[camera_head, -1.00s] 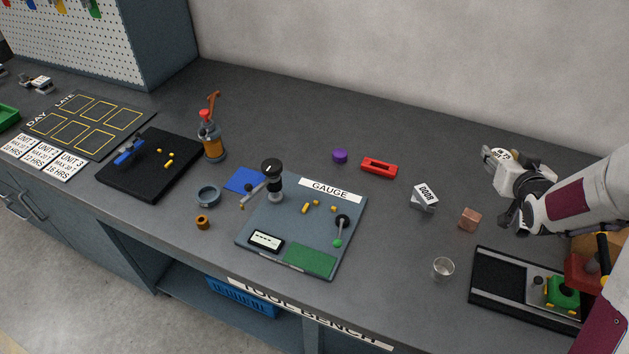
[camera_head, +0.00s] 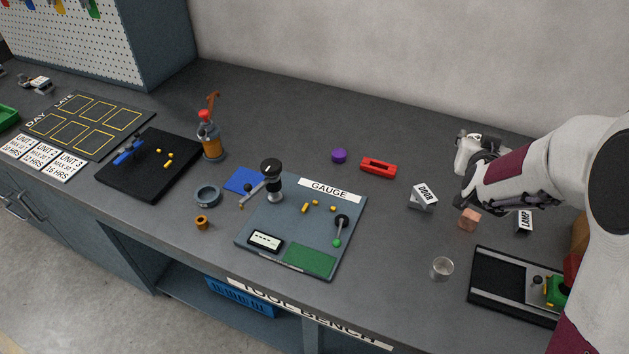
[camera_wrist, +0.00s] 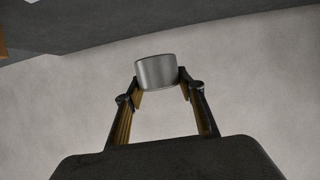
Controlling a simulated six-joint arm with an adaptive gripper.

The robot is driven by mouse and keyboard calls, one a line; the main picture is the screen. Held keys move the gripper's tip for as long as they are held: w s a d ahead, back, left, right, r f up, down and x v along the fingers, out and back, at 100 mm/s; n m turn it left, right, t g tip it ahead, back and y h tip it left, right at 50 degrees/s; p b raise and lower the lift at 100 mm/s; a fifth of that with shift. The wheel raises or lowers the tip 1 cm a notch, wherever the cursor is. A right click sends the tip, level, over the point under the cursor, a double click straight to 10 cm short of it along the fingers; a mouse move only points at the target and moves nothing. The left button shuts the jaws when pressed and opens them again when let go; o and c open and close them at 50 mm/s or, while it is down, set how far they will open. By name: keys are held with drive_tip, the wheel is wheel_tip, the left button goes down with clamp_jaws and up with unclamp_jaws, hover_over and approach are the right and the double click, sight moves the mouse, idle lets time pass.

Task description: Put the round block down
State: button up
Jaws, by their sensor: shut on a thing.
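The round block (camera_wrist: 156,73) is a short silver metal cylinder, seen in the wrist view. My gripper (camera_wrist: 160,86) is shut on it, with one fingertip at each side. In the wrist view the pale wall lies behind the block, and the bench edge shows across the top, so the block is held off the bench top. In the head view my wrist is over the right part of the bench, near the back wall. The fingers and the block cannot be made out there.
Near my arm are a copper cube (camera_head: 469,220), a DOOR sign (camera_head: 424,197), a LAMP sign (camera_head: 525,222) and a small metal cup (camera_head: 442,268). A black tray (camera_head: 490,291) is at the front right. A red holder (camera_head: 378,167) and GAUGE board (camera_head: 345,215) lie left.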

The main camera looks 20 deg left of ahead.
drive_tip(key=s+a+r+n+y, duration=0.1)
drive_tip(key=a+n+y, duration=0.1)
drive_tip(key=a, duration=3)
drive_tip(key=s+a+f+n+y, duration=0.1)
drive_tip(key=s+a+f, duration=0.1)
drive_tip(key=s+a, duration=0.9)
drive_tip(key=s+a+f+n+g+y, duration=0.1)
drive_tip(key=s+a+f, duration=0.2)
drive_tip(key=s+a, duration=0.8)
drive_tip(key=a, duration=0.5)
drive_tip(key=shift+s+a+y, duration=0.2)
drive_tip(key=shift+s+y, duration=0.1)
drive_tip(key=shift+s, duration=0.1)
drive_tip(key=shift+f, duration=0.25)
drive_tip(key=shift+f, duration=3)
drive_tip(key=shift+f, duration=1.85)
